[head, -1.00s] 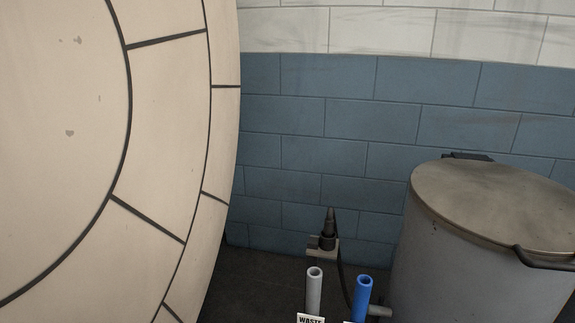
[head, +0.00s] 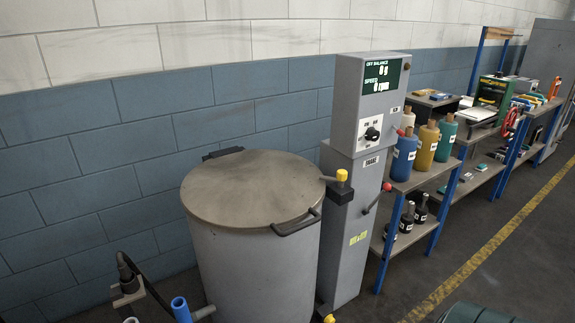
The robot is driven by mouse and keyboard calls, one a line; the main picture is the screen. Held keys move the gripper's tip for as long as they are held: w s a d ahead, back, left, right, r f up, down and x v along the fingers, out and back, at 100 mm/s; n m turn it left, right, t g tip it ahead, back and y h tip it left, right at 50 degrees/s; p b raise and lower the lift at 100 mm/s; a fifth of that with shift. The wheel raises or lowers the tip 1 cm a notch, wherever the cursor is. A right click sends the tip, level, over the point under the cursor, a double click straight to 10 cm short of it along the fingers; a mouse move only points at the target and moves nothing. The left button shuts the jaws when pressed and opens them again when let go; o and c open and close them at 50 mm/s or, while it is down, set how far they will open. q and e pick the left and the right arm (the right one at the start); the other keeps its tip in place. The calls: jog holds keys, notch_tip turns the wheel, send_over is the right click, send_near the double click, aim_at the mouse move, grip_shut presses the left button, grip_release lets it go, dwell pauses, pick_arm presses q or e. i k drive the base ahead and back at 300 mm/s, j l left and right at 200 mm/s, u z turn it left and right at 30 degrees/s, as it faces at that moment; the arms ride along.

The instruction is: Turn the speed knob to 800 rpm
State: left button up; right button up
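The speed knob (head: 372,134) is a black dial on a white plate on the front of a grey control cabinet (head: 345,205), right of centre in the head view. The green display (head: 381,76) above it reads "OFF BALANCE 0 g" and "SPEED 0 rpm". The markings around the knob are too small to read. Neither of my grippers is in view.
A grey lidded drum (head: 256,225) stands left of the cabinet. A blue-framed shelf (head: 437,215) with bottles stands close on its right. A red-knobbed lever (head: 386,187) sticks out from the cabinet. Floor with a yellow line (head: 480,255) lies open at right.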

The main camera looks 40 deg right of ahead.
aim_at(373, 135)
jog(key=z, duration=1.3)
